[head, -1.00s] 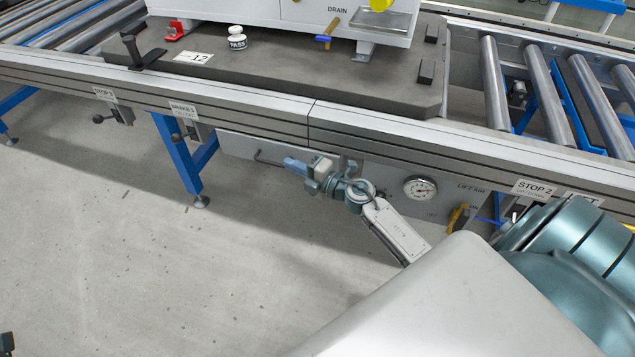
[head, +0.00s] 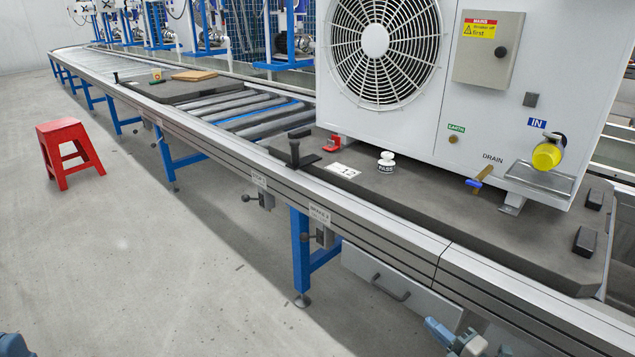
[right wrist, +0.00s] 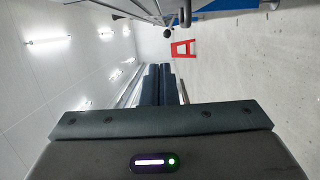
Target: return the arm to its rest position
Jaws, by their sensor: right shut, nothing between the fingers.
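My right gripper (head: 432,326) shows at the bottom edge of the head view, in front of the grey drawer panel under the conveyor. Its bluish fingertips point up and left; the rest of it and the arm are cut off by the frame. In the right wrist view its two dark fingers (right wrist: 158,84) lie side by side, shut with nothing between them. A small blue-grey part of my own body shows in the bottom left corner of the head view. I cannot make out my left gripper.
The conveyor frame (head: 255,187) runs diagonally across the view. A dark pallet (head: 440,222) carries a white fan unit (head: 465,130) and a PASS stamp (head: 386,162). A red stool (head: 70,150), also in the right wrist view (right wrist: 182,48), stands on otherwise open floor at left.

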